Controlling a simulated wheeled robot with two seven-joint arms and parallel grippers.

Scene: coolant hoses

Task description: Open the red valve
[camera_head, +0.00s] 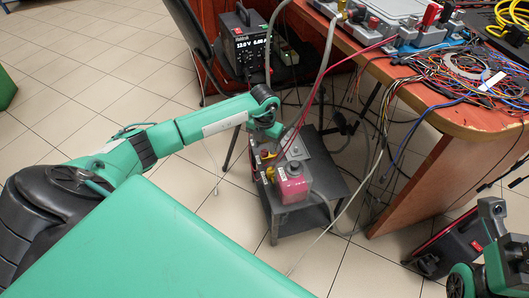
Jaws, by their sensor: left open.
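My left arm reaches from the left to a small dark table (283,226). My left gripper (289,137) is open above the fittings there; its fingertips are small and partly lost among hoses. Below it stands a pink-red block (293,184) with a grey round top and a yellow fitting (270,174) at its left. A small red and yellow fitting (266,154) lies just left of the gripper. I cannot tell which red part is the valve, or whether the gripper touches anything. Part of my right arm shows at the lower right; its fingers are not visible.
Grey and red hoses hang from an orange-topped desk (440,110) past the small table. Tangled wires (450,75) and red-handled fittings (430,15) are on the desk. A black power supply (245,42) stands behind.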

